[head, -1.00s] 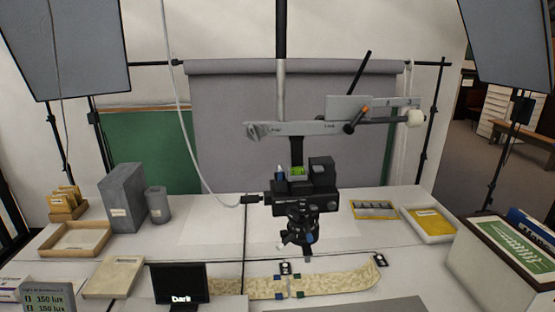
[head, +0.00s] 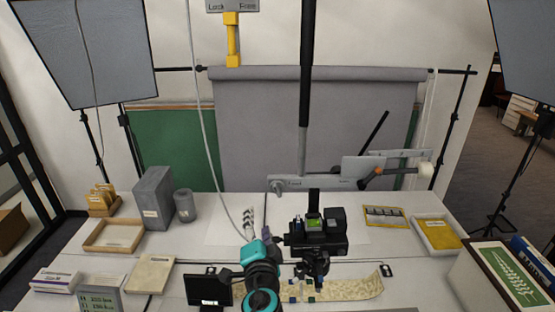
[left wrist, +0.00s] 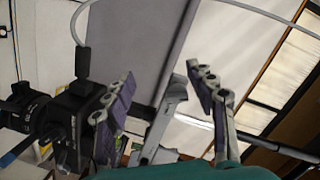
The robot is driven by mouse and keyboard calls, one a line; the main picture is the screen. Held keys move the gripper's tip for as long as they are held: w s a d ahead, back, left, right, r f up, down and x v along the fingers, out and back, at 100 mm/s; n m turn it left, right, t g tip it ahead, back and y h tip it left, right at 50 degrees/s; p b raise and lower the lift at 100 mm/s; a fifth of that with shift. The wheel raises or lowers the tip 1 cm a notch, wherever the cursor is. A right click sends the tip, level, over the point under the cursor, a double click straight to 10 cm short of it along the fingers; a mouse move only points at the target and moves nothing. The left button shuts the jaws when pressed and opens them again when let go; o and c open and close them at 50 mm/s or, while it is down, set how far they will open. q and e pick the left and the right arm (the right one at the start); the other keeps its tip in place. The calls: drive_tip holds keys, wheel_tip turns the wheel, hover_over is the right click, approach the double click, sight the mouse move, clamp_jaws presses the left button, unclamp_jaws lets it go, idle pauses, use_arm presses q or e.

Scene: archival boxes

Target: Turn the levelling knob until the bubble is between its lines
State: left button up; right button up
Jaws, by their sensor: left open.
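A black camera head (head: 318,242) hangs from a dark column above the table, right of the picture's middle. A bright green level window (head: 314,223) shows on its top; the bubble and its lines are too small to read. A small blue-and-white part (head: 296,222) stands left of the window; I cannot tell whether it is the levelling knob. My left gripper (head: 250,220) is left of the camera head, fingers up. In the left wrist view it is open and empty (left wrist: 157,95), with the camera head (left wrist: 62,128) beside its left finger. My right gripper is out of view.
A grey horizontal arm (head: 330,184) crosses behind the camera head. A white cable hangs down by my gripper. A patterned strip (head: 355,290) lies in front. Grey boxes (head: 154,197) and a wooden tray (head: 113,236) stand left; a yellow-lined tray (head: 437,233) stands right.

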sight(278, 193)
use_arm(q)
drive_tip(key=w+d+r+m+t+h+p, duration=0.1)
drive_tip(key=d+r+m+h+p, duration=0.1)
drive_tip(key=d+r, duration=0.3)
drive_tip(key=w, duration=0.7)
drive_tip(key=shift+w+f, duration=0.25)
drive_tip(key=shift+f, duration=0.1)
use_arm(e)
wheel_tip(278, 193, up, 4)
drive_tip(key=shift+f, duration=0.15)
